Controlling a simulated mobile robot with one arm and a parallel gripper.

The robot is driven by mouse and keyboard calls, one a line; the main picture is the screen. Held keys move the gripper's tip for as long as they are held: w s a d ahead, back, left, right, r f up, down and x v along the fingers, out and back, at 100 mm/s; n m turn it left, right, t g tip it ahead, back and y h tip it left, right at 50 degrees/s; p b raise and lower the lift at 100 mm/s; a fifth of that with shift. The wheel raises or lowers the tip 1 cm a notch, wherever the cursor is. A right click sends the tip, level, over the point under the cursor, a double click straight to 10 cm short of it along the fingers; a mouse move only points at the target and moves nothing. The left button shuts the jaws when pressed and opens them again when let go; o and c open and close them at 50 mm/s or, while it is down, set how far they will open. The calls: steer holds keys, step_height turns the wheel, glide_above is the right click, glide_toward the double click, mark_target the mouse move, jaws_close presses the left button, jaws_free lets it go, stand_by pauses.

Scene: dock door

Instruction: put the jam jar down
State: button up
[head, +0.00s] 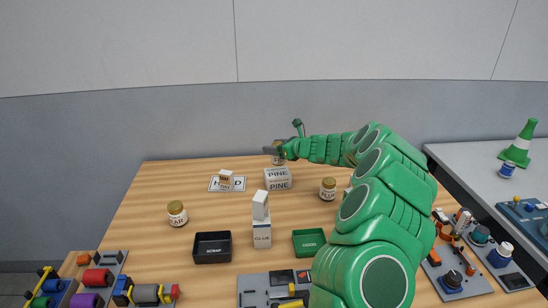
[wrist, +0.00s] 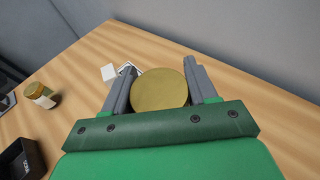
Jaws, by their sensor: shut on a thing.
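My gripper (wrist: 160,88) is shut on a jar with a round gold lid (wrist: 160,90), its fingers on either side of the lid. In the head view the held jar (head: 277,160) shows just above and behind the PINE boxes, partly hidden by my gripper (head: 278,151). Its label is not readable, and I cannot tell whether its base touches anything. A similar gold-lidded jar (head: 177,213), its label ending in "EAR", stands upright at the left of the table. Another, labelled like "PLUM" (head: 328,189), stands right of the PINE boxes.
The PINE boxes (head: 277,180) are stacked mid-table. A HOLD card (head: 215,184) with a small box on it lies to their left. A tilted white box tops the GLUE box (head: 262,236), between a black SCRAP tray (head: 212,259) and a green GOOD tray (head: 309,251). Bare wood lies at the left.

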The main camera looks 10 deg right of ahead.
steer(key=shift+w+f, duration=0.9)
steer(key=shift+f, duration=1.8)
steer(key=shift+f, duration=0.1)
steer(key=o, duration=1.4)
steer(key=shift+s+d+r, duration=0.25)
steer(key=shift+d+r, duration=0.05)
steer(key=v, duration=1.1)
